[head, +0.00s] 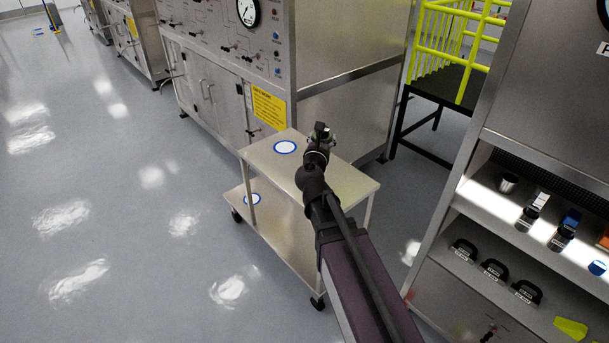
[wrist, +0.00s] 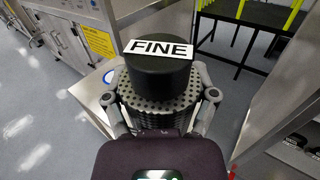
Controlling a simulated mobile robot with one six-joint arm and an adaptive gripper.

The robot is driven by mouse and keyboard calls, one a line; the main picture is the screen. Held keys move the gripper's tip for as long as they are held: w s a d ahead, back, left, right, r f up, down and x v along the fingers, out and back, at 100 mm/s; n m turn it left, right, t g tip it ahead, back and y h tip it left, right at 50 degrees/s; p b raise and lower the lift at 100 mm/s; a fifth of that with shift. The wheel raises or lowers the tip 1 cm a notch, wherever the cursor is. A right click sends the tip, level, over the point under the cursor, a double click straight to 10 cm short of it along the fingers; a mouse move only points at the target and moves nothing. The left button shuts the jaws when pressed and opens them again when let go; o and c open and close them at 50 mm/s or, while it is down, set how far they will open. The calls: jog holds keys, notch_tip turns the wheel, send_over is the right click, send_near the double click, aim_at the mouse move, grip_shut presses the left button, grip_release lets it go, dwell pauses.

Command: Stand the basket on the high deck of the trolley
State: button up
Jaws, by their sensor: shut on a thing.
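The basket (wrist: 160,92) is a perforated dark metal cylinder under a black cap (wrist: 155,75) with a white FINE label, upright in the wrist view. My gripper (wrist: 160,100) is shut on it, one finger on each side. In the head view my gripper (head: 320,135) is over the trolley's high deck (head: 350,185), and my arm mostly hides the basket. I cannot tell whether the basket touches the deck. A blue-ringed white disc (head: 286,147) marks the deck's far left part, left of my gripper. A similar disc (head: 252,198) lies on the low deck (head: 285,235).
A steel control cabinet (head: 225,90) with a yellow notice stands close behind the trolley. A shelf unit (head: 500,220) with a cup, tools and black-handled items stands at the right. A yellow-railed platform (head: 455,55) is at the back. The floor at the left is clear.

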jog(key=w+d+f+b, duration=0.2)
jog(key=d+f+b, duration=0.1)
jog(key=f+b, duration=0.4)
jog(key=w+d+f+b, duration=0.3)
jog(key=f+b, duration=0.5)
jog(key=f, duration=0.1)
jog(key=w+d+f+b, duration=0.2)
jog(key=d+f+b, duration=0.1)
jog(key=f+b, duration=0.5)
jog(key=shift+w+f, duration=0.2)
jog(key=shift+f, duration=0.15)
jog(key=w+a, duration=0.1)
jog(key=w, duration=0.4)
jog(key=w+a+f+b, duration=0.1)
jog(key=w+a, duration=0.1)
jog(key=w, duration=0.3)
jog(key=w+a, duration=0.1)
jog(key=w, duration=0.4)
jog(key=shift+w+a+f+b, duration=0.15)
jog(key=shift+w+f+b, duration=0.1)
jog(key=shift+b, duration=0.15)
jog(key=shift+f+b, duration=1.75)
jog(key=shift+b, duration=0.05)
jog(key=shift+f+b, duration=0.35)
jog(key=o, duration=1.2)
jog(key=shift+c, duration=0.2)
